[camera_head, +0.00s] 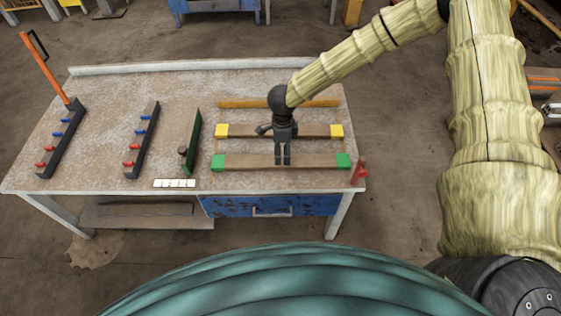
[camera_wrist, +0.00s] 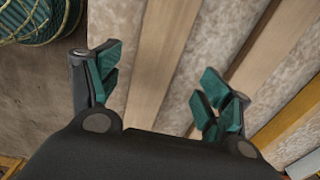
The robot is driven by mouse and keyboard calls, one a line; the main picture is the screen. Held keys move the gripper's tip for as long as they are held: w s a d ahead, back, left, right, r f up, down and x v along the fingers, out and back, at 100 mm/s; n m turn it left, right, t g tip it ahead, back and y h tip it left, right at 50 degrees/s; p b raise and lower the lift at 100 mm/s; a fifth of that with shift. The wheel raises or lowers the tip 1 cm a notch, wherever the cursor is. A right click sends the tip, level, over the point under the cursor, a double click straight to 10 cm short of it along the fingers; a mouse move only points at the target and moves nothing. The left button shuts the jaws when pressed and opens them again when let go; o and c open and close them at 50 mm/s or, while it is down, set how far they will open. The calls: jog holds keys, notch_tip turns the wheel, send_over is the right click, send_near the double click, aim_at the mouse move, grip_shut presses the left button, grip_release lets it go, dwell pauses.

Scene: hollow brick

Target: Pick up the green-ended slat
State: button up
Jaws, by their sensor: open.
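The green-ended slat (camera_head: 245,162) lies across the front right of the table, with a brown wooden middle and a green block at each end. My gripper (camera_head: 283,160) points down over its middle. In the wrist view my gripper (camera_wrist: 160,85) is open, with one teal finger on each side of the brown slat (camera_wrist: 158,70) nearest the table edge. Its green ends are out of that view. I cannot tell whether the fingers are above the slat or down beside it. Nothing is held.
A yellow-ended slat (camera_head: 245,131) lies just behind, and a plain yellowish bar (camera_head: 240,104) behind that. A red object (camera_head: 360,172) stands by the slat's right end. A green-sided board (camera_head: 192,140) and two pegged rails (camera_head: 142,140) (camera_head: 62,140) are to the left.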

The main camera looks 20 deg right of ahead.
jog(key=shift+s+a+f, duration=0.1)
jog(key=shift+a+f, duration=0.05)
jog(key=shift+f, duration=0.4)
jog(key=shift+a+f+p, duration=0.15)
jog(key=shift+f+p, duration=0.35)
jog(key=shift+f, duration=1.6)
jog(key=c, duration=1.4)
